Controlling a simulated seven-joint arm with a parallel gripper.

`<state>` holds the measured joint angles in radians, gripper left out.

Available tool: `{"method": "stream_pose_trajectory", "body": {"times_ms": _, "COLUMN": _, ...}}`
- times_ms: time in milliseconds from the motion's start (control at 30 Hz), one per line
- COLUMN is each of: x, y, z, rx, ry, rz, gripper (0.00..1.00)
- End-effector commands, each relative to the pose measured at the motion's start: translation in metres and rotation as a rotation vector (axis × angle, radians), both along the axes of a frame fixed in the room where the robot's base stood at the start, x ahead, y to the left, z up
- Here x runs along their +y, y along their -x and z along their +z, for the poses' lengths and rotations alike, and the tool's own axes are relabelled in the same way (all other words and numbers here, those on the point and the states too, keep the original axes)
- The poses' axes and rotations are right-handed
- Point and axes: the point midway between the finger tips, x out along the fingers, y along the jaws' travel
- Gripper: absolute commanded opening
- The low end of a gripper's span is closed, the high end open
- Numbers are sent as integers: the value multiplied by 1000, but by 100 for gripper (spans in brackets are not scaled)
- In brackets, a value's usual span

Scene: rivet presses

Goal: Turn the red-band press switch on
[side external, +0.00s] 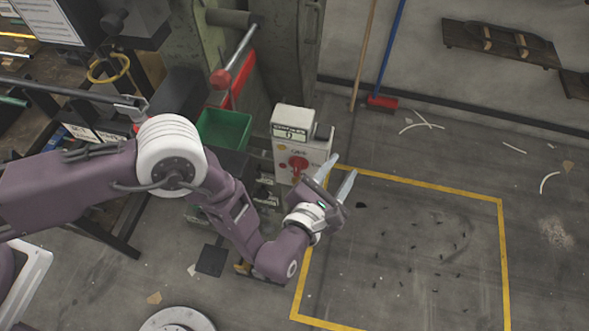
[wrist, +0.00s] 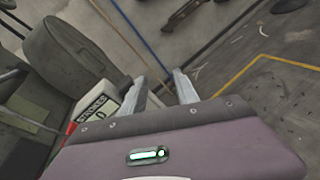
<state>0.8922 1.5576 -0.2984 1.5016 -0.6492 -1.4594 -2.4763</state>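The press's control box (side external: 290,140) is pale, with a small display that reads 0 and a red rotary switch (side external: 298,163) on its front. The box also shows in the wrist view (wrist: 88,108) at the left, where the switch is not visible. Behind it stands the green-grey press (side external: 285,45), with a red part (side external: 232,92) at its left. My gripper (side external: 342,166) is open and empty, in front of and to the right of the switch, apart from it. Its two separated fingers show in the wrist view (wrist: 161,92). I cannot tell the switch's exact setting.
A green bin (side external: 223,131) sits left of the control box. A red-headed broom (side external: 382,101) leans on the wall behind. The yellow-outlined floor area (side external: 503,250) at the right is mostly clear, with small dark bits. A shelf (side external: 500,43) hangs at upper right.

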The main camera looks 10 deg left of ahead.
Motion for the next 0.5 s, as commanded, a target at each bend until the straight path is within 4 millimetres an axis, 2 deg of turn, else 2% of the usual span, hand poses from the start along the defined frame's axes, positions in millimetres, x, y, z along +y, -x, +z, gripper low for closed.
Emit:
{"method": "stream_pose_trajectory", "body": {"times_ms": 33, "x": 17, "y": 17, "z": -31, "rx": -22, "ry": 80, "rz": 66, "gripper": 36}}
{"method": "stream_pose_trajectory", "body": {"times_ms": 100, "x": 48, "y": 31, "z": -56, "rx": -71, "ry": 213, "rz": 171, "gripper": 36}}
{"method": "stream_pose_trajectory", "body": {"times_ms": 233, "x": 91, "y": 46, "z": -78, "rx": -144, "ry": 362, "rz": 295, "gripper": 36}}
{"method": "stream_pose_trajectory", "body": {"times_ms": 333, "x": 102, "y": 44, "z": -80, "rx": -167, "ry": 401, "rz": 322, "gripper": 36}}
{"method": "stream_pose_trajectory", "body": {"times_ms": 500, "x": 102, "y": 12, "z": -79, "rx": -170, "ry": 404, "rz": 324, "gripper": 36}}
